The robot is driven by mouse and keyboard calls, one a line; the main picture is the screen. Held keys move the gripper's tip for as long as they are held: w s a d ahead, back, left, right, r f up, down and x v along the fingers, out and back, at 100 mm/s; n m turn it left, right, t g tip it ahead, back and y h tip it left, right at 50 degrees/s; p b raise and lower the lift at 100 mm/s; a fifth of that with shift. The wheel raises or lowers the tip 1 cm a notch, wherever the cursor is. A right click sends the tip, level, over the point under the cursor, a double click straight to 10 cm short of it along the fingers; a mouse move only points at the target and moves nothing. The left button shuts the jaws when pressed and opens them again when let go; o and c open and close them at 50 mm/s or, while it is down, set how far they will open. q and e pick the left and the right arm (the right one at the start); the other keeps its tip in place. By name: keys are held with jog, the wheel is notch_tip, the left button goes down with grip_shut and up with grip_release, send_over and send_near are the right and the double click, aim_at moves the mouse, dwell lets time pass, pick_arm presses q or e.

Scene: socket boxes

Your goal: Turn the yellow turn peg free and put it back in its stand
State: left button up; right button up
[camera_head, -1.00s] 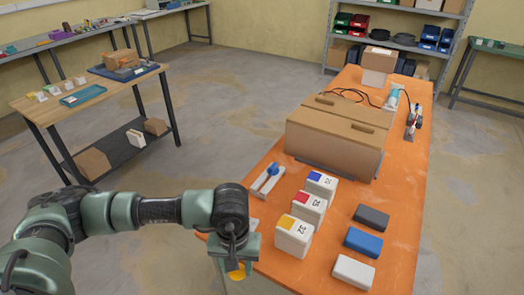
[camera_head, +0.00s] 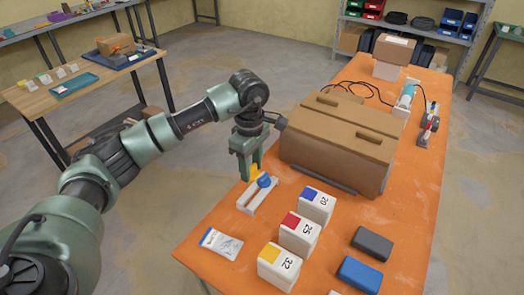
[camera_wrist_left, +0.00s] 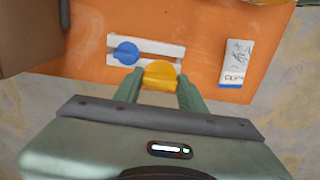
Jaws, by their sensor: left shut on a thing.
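My left gripper (camera_head: 247,172) is shut on the yellow turn peg (camera_head: 254,172), which it holds above the stand's near-left area on the orange table. The yellow peg also shows between the green fingers in the left wrist view (camera_wrist_left: 160,74). The white stand (camera_head: 246,203) lies on the table with a blue turn peg (camera_head: 265,182) in its far end. In the left wrist view the stand (camera_wrist_left: 174,48) is partly hidden behind the yellow peg, and the blue peg (camera_wrist_left: 126,53) sits at its left end. I cannot tell if the yellow peg touches the stand. My right gripper is not in view.
Three white boxes with blue (camera_head: 317,205), red (camera_head: 299,234) and yellow (camera_head: 279,265) patches stand to the right of the stand. A small packet (camera_head: 221,244) lies at the near left.

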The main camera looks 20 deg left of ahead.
pick_arm(q)
jog(key=shift+w, duration=0.2)
jog(key=shift+s+r, duration=0.1)
jog(key=shift+s, duration=0.05)
jog(key=shift+s+f+b, duration=0.45)
jog(key=shift+s+f, duration=0.05)
jog(key=shift+f, duration=0.05)
jog(key=f+b, duration=0.2)
jog(key=f, duration=0.2)
jog(key=shift+w, duration=0.2)
jog(key=shift+f, duration=0.3)
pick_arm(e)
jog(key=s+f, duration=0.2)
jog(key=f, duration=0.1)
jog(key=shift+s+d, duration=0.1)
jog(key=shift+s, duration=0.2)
pick_arm(q)
jog(key=shift+b, duration=0.4)
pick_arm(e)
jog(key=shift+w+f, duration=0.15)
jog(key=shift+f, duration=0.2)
